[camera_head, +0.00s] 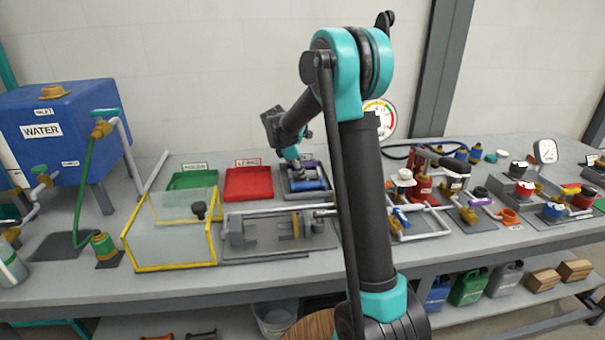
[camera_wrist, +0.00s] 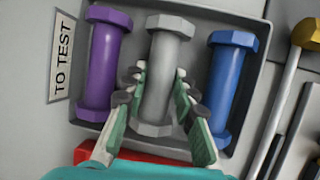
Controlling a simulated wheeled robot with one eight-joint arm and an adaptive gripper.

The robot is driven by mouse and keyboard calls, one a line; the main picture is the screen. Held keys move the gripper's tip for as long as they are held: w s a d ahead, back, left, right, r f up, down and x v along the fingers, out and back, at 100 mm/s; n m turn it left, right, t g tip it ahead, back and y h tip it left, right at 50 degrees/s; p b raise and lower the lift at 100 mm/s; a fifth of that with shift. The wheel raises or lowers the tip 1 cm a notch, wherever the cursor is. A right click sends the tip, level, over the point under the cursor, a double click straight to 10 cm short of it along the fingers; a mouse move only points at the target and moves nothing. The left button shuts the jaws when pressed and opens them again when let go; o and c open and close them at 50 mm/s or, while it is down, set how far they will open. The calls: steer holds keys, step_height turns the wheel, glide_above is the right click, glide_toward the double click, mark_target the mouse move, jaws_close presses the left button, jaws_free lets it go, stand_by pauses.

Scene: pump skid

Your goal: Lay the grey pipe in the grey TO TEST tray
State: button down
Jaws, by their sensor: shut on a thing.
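The grey pipe (camera_wrist: 159,70), with wider hexagonal ends, is between the fingers of my gripper (camera_wrist: 157,92), which is shut on it. The pipe is over or in the grey TO TEST tray (camera_wrist: 262,75), between the purple pipe (camera_wrist: 105,65) and the blue pipe (camera_wrist: 228,85), roughly parallel to both. I cannot tell whether it touches the tray floor. In the head view the tray (camera_head: 286,188) stands at the back of the bench, with my gripper (camera_head: 299,171) over it; the grey pipe is mostly hidden there.
A red tray (camera_head: 248,183) and a green tray (camera_head: 192,180) stand left of the grey tray. A clear tank with yellow edges (camera_head: 165,235) and a pump assembly (camera_head: 280,225) are in front. The TO TEST label (camera_wrist: 64,55) is beside the tray.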

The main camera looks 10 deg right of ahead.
steer(key=c, duration=1.1)
jaws_free()
steer(key=shift+c, duration=0.2)
